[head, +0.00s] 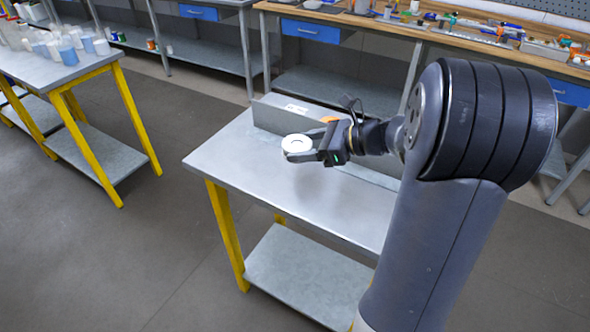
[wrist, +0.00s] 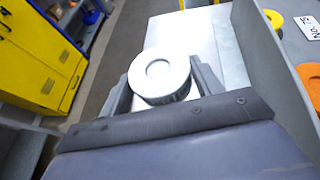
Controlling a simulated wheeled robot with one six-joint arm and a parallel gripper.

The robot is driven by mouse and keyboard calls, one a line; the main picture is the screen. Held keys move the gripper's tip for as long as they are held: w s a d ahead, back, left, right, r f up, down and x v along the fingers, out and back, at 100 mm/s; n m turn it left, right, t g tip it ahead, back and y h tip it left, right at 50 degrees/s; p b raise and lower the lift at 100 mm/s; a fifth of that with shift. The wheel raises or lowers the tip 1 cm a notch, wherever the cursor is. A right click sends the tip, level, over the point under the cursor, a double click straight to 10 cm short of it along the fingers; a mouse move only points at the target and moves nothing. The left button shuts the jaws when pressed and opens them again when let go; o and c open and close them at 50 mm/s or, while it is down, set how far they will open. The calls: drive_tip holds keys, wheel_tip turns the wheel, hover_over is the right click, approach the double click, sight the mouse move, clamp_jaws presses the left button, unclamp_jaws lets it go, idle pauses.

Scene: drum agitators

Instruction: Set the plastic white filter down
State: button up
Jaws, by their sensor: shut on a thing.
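The plastic white filter (head: 297,143) is a round white disc with a recessed centre. My gripper (head: 300,150) is shut on it, over the grey metal table (head: 232,158) with yellow legs. In the wrist view the filter (wrist: 160,77) sits between the two dark fingers of my gripper (wrist: 163,88), its flat face toward the camera. Its ribbed side shows below that face. The filter appears to be above the tabletop, but the exact gap cannot be told. My arm hides the right part of the table.
The tabletop left and front of my gripper is clear. Another yellow-legged table (head: 38,75) with several cups stands at left. A cluttered wooden workbench (head: 375,22) stands behind.

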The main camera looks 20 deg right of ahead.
sight(304, 184)
wheel_tip(304, 184, down, 9)
drive_tip(key=shift+b, duration=0.3)
drive_tip(key=shift+f, duration=0.2)
drive_tip(key=o, duration=0.9)
drive_tip(key=shift+o, duration=0.2)
drive_tip(key=shift+r, duration=0.1)
drive_tip(key=shift+r, duration=0.25)
drive_tip(key=v, duration=1.2)
drive_tip(key=shift+s+f, duration=0.1)
drive_tip(key=shift+f, duration=0.1)
